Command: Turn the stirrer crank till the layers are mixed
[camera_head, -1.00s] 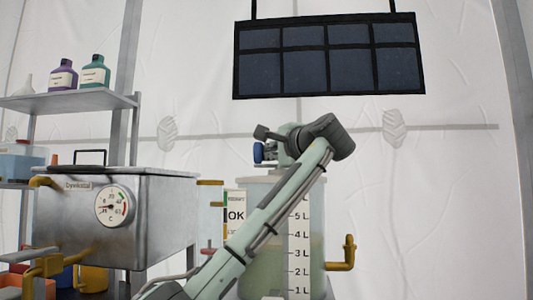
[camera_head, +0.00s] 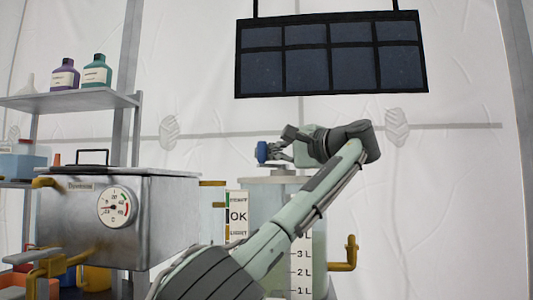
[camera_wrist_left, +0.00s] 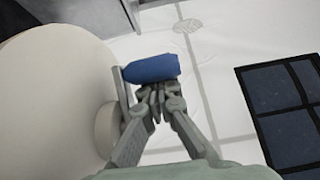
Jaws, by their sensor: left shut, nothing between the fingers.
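The mixing tank (camera_head: 262,195), a clear vessel with a litre scale (camera_head: 304,270), stands right of centre in the head view. Pale greenish liquid (camera_head: 320,262) shows low in it; my left arm crosses its front, so I cannot tell how the layers lie. The crank's blue knob (camera_head: 262,152) is above the tank lid. In the left wrist view the blue knob (camera_wrist_left: 152,68) lies across the tips of my left gripper (camera_wrist_left: 153,97), beside the crank's grey bar (camera_wrist_left: 123,88). My left gripper (camera_head: 274,151) is shut with nothing between its fingers, close against the knob. My right gripper is out of view.
A steel box with a dial (camera_head: 115,207) stands left of the tank. A card reading OK (camera_head: 237,216) is between them. A yellow tap (camera_head: 348,253) sticks out at the tank's right. Shelves with bottles (camera_head: 97,72) are far left; a dark panel (camera_head: 331,53) hangs above.

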